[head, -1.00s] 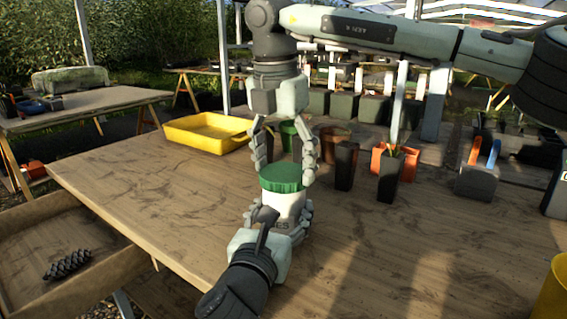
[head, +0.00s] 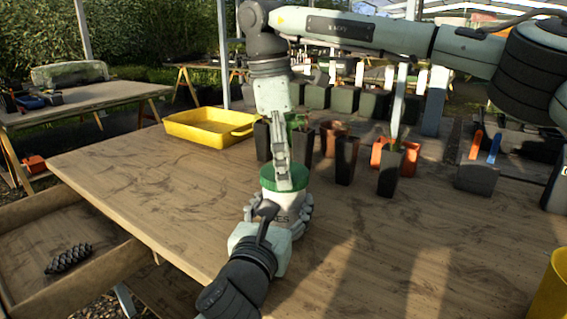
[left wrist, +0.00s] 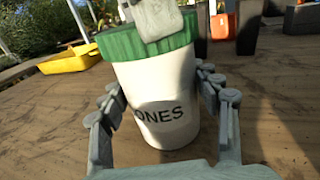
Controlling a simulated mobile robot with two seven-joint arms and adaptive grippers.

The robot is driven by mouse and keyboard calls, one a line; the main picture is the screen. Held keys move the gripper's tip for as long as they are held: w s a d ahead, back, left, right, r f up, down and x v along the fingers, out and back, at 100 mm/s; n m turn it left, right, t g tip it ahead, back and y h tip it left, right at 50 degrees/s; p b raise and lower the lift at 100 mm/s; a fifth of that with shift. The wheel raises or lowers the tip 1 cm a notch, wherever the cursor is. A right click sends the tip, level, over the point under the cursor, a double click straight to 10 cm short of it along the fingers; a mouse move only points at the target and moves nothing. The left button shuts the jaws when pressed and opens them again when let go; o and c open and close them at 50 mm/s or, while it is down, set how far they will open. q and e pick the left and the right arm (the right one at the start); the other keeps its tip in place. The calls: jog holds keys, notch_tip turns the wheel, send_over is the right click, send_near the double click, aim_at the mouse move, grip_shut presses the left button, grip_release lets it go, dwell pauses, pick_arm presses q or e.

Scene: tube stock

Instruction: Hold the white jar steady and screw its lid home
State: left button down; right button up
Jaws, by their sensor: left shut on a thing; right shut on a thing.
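The white jar (head: 285,208) stands on the wooden table with its green lid (head: 268,182) on top. In the left wrist view the jar (left wrist: 165,85) shows dark lettering ending in "ONES", and the lid (left wrist: 118,44) covers its mouth. My left gripper (head: 279,214) is shut around the jar's body from the front, a finger on each side. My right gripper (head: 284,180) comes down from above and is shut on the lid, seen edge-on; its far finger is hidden. Whether the lid sits fully down I cannot tell.
A yellow tray (head: 205,127) lies at the back left of the table. Dark pots (head: 346,160) and terracotta pots (head: 383,155) stand behind the jar. A grey block with coloured handles (head: 478,176) is at right. A drawer with a pine cone (head: 68,258) is open at left.

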jog(key=m, duration=0.5)
jog(key=shift+g, duration=0.3)
jog(key=o, duration=0.8)
jog(key=shift+r, duration=2.3)
jog(key=shift+c, duration=0.2)
